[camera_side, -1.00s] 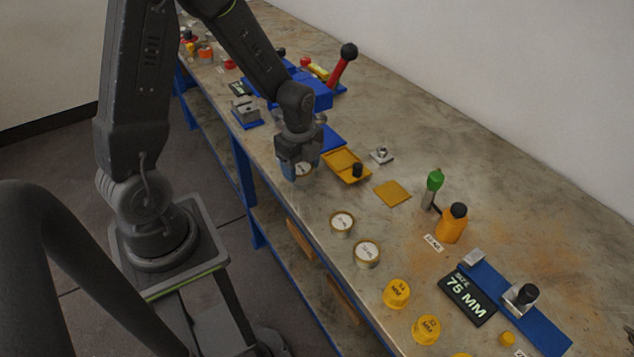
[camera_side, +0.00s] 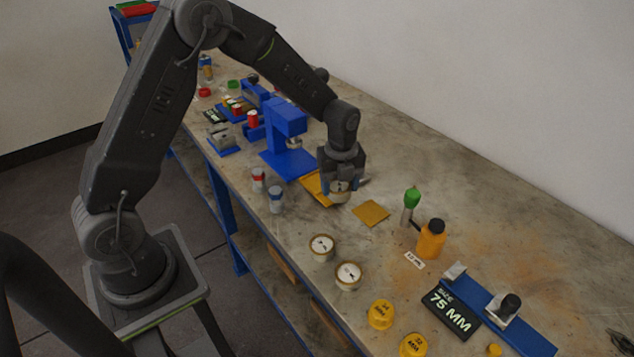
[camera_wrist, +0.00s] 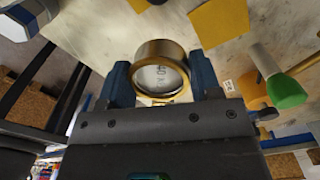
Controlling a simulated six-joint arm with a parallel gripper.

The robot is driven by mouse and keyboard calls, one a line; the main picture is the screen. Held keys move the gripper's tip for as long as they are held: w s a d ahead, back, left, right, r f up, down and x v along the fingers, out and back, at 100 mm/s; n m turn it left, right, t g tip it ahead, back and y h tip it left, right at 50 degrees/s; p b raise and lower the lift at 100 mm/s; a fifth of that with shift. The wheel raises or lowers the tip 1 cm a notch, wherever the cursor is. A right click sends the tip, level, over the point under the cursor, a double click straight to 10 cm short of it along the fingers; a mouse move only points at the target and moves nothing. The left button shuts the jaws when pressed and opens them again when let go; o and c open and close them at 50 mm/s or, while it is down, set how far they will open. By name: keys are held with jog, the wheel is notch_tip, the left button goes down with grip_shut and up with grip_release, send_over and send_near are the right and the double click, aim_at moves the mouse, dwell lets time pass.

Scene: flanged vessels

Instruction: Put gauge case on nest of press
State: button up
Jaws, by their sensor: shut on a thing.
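The gauge case is a short brass-rimmed cylinder with a white dial. In the wrist view the gauge case (camera_wrist: 161,72) sits between my two blue fingertips, dial face towards the camera. My gripper (camera_side: 342,187) is shut on it, and the case shows low between the fingers in the side view. My gripper hangs over the front right of the yellow tray (camera_side: 312,183), partly hiding it; the height above it is hard to judge. The blue press (camera_side: 285,122) stands left of and behind my gripper. The press's nest is not clearly distinguishable; a small silver part shows under its head.
Two more gauges (camera_side: 322,247) (camera_side: 348,275) stand near the front edge. The back right bench is clear.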

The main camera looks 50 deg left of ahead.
jog(key=w+d, duration=0.1)
jog(key=d, duration=0.1)
jog(key=w+d+f+m, duration=0.1)
jog(key=d+m, duration=0.1)
jog(key=d, duration=0.1)
jog(key=shift+w+d+f, duration=0.35)
jog(key=shift+w+f, duration=0.05)
jog(key=shift+w+a, duration=0.1)
jog(key=a, duration=1.6)
jog(key=shift+a, duration=0.4)
jog(key=shift+a+f, duration=0.15)
jog(key=shift+f, duration=0.75)
jog(key=shift+a+f, duration=0.15)
jog(key=shift+f, duration=0.75)
jog(key=shift+f, duration=0.15)
jog(key=o, duration=1)
jog(key=shift+o, duration=0.2)
